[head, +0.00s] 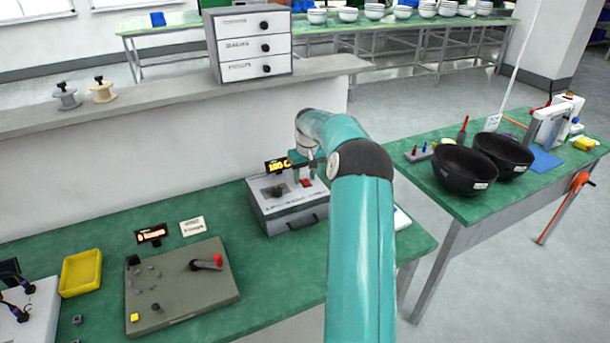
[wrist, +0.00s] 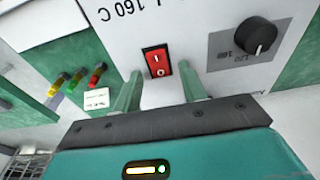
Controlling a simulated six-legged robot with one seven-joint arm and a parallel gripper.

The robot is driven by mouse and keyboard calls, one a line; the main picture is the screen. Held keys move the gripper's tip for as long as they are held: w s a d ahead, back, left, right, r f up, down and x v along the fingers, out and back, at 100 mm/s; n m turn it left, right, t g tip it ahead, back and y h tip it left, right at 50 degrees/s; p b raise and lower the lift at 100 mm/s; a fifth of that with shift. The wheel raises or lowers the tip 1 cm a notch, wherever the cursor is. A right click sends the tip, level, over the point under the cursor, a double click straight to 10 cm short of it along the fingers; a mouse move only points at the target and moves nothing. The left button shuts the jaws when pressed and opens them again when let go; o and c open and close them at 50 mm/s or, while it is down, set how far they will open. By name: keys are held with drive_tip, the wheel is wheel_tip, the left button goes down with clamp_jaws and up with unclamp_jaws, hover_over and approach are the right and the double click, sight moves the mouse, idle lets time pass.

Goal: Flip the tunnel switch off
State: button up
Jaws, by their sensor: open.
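The tunnel switch is a red rocker (wrist: 156,61) marked I and O, set in a pale panel in the wrist view. In the head view the red switch (head: 306,183) sits on top of a grey box (head: 292,222) on the green bench. Which side of the rocker is pressed I cannot tell. My gripper (wrist: 160,72) is open and empty, its two green fingers either side of the switch's near end. Whether the fingers touch the panel is unclear. In the head view my gripper (head: 305,166) is just above the switch, partly hidden by my arm.
A black knob (wrist: 256,36) is right of the switch in the wrist view. The head view shows a lit display (head: 278,166) behind the box and a grey panel with a red-tipped lever (head: 206,263) at front left.

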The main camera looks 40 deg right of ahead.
sight(307, 183)
wheel_tip(307, 183, up, 14)
drive_tip(key=s, duration=0.1)
drive_tip(key=shift+s+a+f, duration=0.15)
drive_tip(key=shift+s+a, duration=0.1)
drive_tip(key=shift+s, duration=0.15)
idle(0.3)
